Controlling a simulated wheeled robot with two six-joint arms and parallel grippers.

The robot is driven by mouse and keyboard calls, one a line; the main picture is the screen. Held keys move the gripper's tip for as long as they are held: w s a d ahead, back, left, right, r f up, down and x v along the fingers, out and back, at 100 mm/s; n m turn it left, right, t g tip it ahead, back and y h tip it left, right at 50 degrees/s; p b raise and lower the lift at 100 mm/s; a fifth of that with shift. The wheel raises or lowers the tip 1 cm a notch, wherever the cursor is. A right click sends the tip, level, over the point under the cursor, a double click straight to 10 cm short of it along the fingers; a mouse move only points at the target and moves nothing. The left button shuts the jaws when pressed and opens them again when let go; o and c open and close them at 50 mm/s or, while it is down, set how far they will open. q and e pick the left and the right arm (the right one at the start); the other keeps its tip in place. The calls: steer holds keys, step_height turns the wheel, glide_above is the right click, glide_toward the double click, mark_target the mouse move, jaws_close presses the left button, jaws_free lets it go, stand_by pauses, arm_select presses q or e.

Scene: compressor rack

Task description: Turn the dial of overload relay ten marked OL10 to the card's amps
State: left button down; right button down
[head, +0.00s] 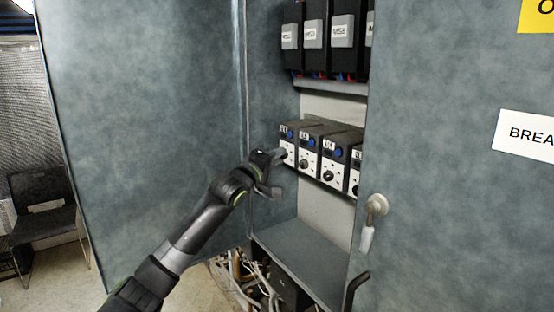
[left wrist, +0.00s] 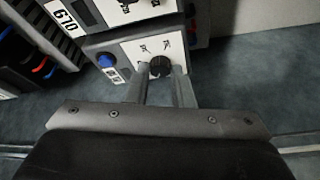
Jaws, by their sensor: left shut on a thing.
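My left gripper (head: 272,158) reaches the leftmost relay (head: 289,146) in the head view. In the left wrist view, the left gripper (left wrist: 160,76) has its two fingers closed on either side of that relay's black dial (left wrist: 160,66). The relay's own tag is not readable. A neighbouring relay has a tag (left wrist: 62,14) seen upside down that seems to read OL9. No amps card can be made out.
More relays (head: 331,156) stand close on the right. Black contactors (head: 328,38) hang above. Loose cables (head: 255,280) lie low in front. A chair (head: 45,205) stands far left.

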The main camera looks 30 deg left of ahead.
arm_select(q)
steer(key=c, duration=1.3)
jaws_free()
steer(key=shift+s+f, duration=0.25)
steer(key=shift+s, duration=2.65)
steer(key=shift+s+f, duration=0.3)
steer(key=shift+s, duration=2.55)
steer(key=shift+s+f, duration=0.25)
steer(key=shift+s, duration=2.65)
steer(key=shift+a+f, duration=0.1)
steer(key=shift+f, duration=0.1)
